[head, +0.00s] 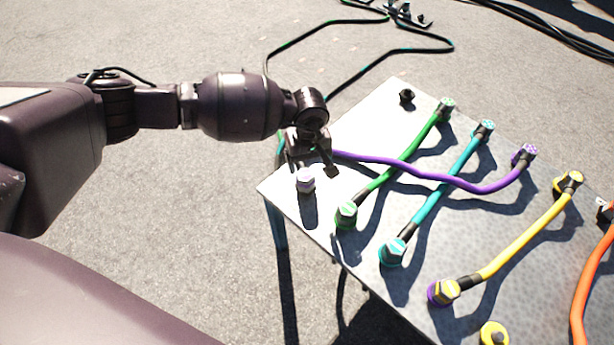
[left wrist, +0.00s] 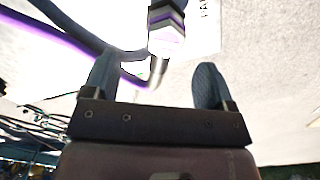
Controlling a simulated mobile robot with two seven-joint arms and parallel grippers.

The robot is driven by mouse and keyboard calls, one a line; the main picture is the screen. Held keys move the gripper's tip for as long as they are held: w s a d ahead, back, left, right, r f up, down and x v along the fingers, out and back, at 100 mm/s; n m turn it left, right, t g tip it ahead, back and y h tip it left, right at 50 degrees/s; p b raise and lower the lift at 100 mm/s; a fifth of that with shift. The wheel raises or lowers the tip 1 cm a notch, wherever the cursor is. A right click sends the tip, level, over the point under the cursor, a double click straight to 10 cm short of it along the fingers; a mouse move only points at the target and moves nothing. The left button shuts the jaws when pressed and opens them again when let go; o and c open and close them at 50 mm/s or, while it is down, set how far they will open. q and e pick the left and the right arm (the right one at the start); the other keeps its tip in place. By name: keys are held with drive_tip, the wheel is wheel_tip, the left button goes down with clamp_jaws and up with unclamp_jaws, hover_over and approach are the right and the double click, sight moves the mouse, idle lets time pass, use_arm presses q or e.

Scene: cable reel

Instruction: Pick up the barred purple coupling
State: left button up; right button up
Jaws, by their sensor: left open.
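The barred purple coupling (head: 305,181) looks pale lilac and white in the head view, near the left corner of the grey table. In the left wrist view the coupling (left wrist: 167,27) shows purple, dark and white bands, just beyond and between the fingers. The purple cable (head: 440,176) runs left from a far purple end (head: 524,154) and passes behind my left gripper, which hides its near end. My left gripper (head: 312,168) is open and empty, close above and behind the coupling. It also shows in the left wrist view (left wrist: 156,84). My right gripper is not in view.
Green (head: 413,151), teal (head: 440,186) and yellow (head: 522,240) cables cross the table to the right, with an orange one (head: 580,285) at the edge. The green coupling (head: 346,215) stands close right of the purple one. A black knob (head: 406,97) stands at the back.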

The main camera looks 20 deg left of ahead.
sight(305, 173)
use_arm(q)
wheel_tip(305, 173, down, 3)
drive_tip(key=shift+r, duration=0.2)
drive_tip(key=f, duration=0.1)
drive_tip(key=f+b, duration=0.1)
drive_tip(key=f, duration=0.1)
drive_tip(key=a+f+b, duration=0.1)
drive_tip(key=f, duration=0.1)
drive_tip(key=shift+s, duration=0.1)
drive_tip(key=shift+r, duration=0.2)
drive_tip(key=c, duration=1)
drive_tip(key=shift+d, duration=0.1)
drive_tip(key=shift+c, duration=0.5)
drive_tip(key=shift+r, duration=0.1)
